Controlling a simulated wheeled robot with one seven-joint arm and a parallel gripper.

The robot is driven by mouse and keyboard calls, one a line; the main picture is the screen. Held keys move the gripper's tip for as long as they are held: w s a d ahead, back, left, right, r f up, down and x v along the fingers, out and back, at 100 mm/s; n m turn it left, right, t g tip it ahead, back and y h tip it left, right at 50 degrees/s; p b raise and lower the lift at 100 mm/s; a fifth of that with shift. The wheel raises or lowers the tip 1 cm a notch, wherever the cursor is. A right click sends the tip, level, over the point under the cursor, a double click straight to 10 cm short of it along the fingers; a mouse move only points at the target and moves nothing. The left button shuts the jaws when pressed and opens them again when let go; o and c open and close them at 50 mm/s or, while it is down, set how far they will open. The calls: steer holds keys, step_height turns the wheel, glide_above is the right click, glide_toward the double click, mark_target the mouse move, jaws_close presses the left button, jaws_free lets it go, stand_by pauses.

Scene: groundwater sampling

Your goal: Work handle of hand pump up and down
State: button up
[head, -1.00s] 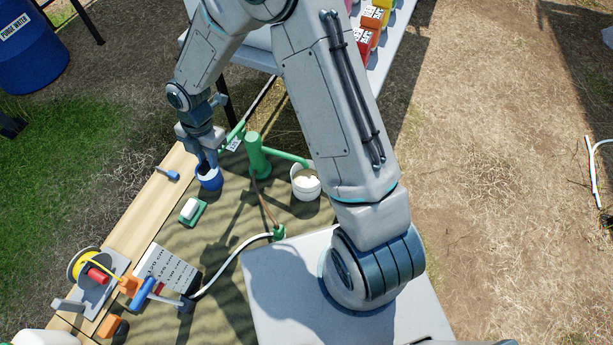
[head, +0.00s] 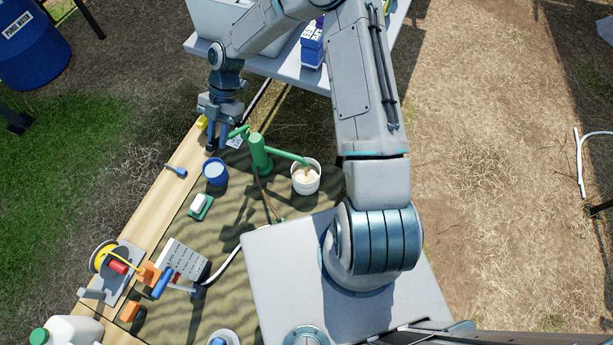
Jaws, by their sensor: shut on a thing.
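The green hand pump (head: 261,157) stands upright on the mat, its spout reaching right over a white bucket (head: 306,186) with pale tan contents. Its green handle (head: 239,131) runs to the left from the pump top. My gripper (head: 216,143) points down at the handle's left end and is shut on it. The fingers hide the handle's tip.
A blue cup (head: 215,178) stands just below my gripper. A green-and-white block (head: 200,206), a blue-handled tool (head: 177,171) and a reel (head: 109,262) lie nearby. The grey table (head: 287,72) is behind the pump.

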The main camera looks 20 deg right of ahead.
steer(key=shift+s+a, duration=0.15)
steer(key=shift+s, duration=0.05)
steer(key=s+a+f+t+h+b, duration=0.1)
steer(key=f+t+h+b, duration=0.1)
steer(key=f+b, duration=0.2)
steer(key=s+a+f+t+h+b, duration=0.2)
steer(key=f+t+h+b, duration=0.1)
steer(key=b, duration=0.7)
steer(key=shift+s+f+t, duration=0.3)
steer(key=shift+f, duration=0.45)
steer(key=shift+a, duration=0.1)
steer(key=o, duration=0.9)
steer(key=shift+s+a+r, duration=0.1)
steer(key=shift+s, duration=0.05)
